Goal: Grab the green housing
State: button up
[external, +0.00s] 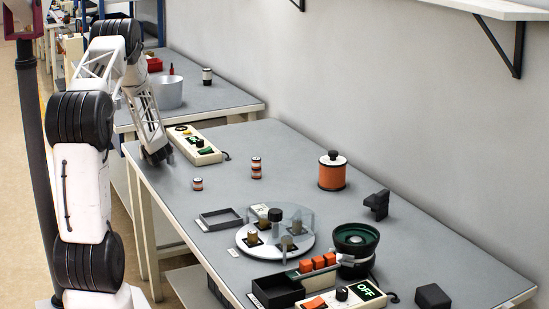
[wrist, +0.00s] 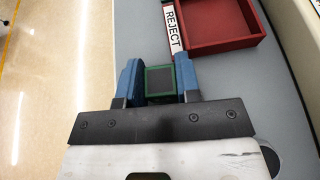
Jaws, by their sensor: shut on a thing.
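The green housing (wrist: 161,80) is a small square piece with a green rim and a dark grey middle. It sits between the two blue fingers of my gripper (wrist: 160,76), which is shut on it. In the external view my gripper (external: 158,156) is low at the far left end of the near table, by its edge. The housing cannot be made out there. From these views I cannot tell whether it touches the table.
A red tray (wrist: 251,41) with a REJECT label (wrist: 174,28) lies ahead right in the wrist view. A control box (external: 195,145) stands beside my gripper. Small striped cylinders (external: 256,168) and a round clear-covered turntable (external: 275,240) stand farther right.

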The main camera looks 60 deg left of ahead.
jog(key=shift+r, duration=0.1)
jog(key=shift+r, duration=0.7)
notch_tip(320, 180, up, 2)
jog(key=shift+r, duration=0.15)
jog(key=s+d, duration=0.3)
jog(key=d, duration=0.4)
jog(key=s+d+r, duration=0.1)
jog(key=s+d, duration=0.3)
jog(key=d, duration=0.3)
jog(key=shift+d, duration=0.2)
